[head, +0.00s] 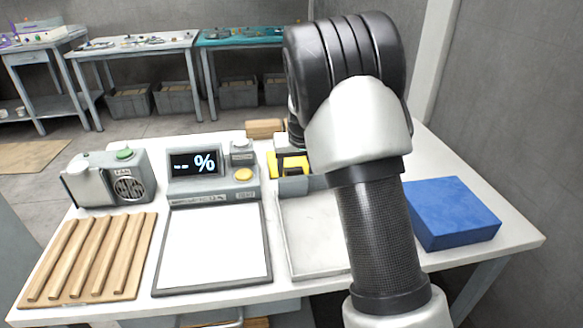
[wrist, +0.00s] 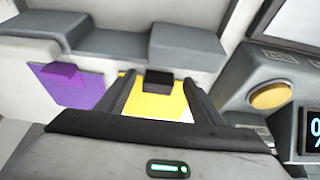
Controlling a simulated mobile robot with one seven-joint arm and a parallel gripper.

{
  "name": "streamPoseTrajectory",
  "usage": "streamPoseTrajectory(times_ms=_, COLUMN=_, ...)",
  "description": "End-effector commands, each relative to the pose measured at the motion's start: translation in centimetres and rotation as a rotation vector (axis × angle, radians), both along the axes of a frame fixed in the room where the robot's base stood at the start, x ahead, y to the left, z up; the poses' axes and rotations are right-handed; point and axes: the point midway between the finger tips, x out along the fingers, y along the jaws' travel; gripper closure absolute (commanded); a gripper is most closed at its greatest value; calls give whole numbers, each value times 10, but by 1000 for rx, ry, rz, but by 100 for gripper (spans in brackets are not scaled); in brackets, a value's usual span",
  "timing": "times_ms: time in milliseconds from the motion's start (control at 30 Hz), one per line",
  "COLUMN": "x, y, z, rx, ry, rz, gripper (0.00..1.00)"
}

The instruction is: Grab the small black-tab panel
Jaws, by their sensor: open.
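The panel with the small black tab is yellow (wrist: 168,104) in the wrist view. Its black tab (wrist: 158,78) sticks up at its far edge. My gripper (wrist: 158,82) is open, with one dark finger on each side of the yellow panel and its tab. I cannot tell whether the fingers touch it. In the head view the yellow panel (head: 291,164) shows just left of my arm, which hides much of that area. A purple panel (wrist: 72,88) with a purple tab stands to the left in the wrist view.
A grey stepped holder (wrist: 110,42) lies beyond the panels. A display unit (head: 210,180) with a yellow button stands close to the yellow panel. A white pad, a slatted wooden rack (head: 88,258), a grey speaker-like box (head: 112,178) and a blue block (head: 452,213) occupy the table.

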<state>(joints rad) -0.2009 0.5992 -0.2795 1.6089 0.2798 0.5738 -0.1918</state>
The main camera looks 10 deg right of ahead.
Motion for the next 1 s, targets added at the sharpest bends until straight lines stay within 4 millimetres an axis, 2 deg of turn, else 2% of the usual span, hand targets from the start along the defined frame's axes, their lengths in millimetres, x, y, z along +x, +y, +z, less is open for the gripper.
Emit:
streamPoseTrajectory(times_ms=33, x=3, y=-1, z=-10, rx=-1, ry=0, rz=0, gripper=39)
streamPoseTrajectory(times_ms=100, x=6, y=-1, z=-15, rx=-1, ry=0, rz=0, gripper=39)
streamPoseTrajectory(times_ms=333, x=7, y=-1, z=-15, rx=0, ry=-2, rz=-1, gripper=39)
streamPoseTrajectory(times_ms=600, x=7, y=-1, z=-15, rx=0, ry=-1, rz=-1, gripper=84)
streamPoseTrajectory(times_ms=867, x=8, y=-1, z=-12, rx=0, ry=-3, rz=-1, gripper=85)
streamPoseTrajectory(times_ms=1000, x=8, y=-1, z=8, rx=0, ry=-6, rz=0, gripper=85)
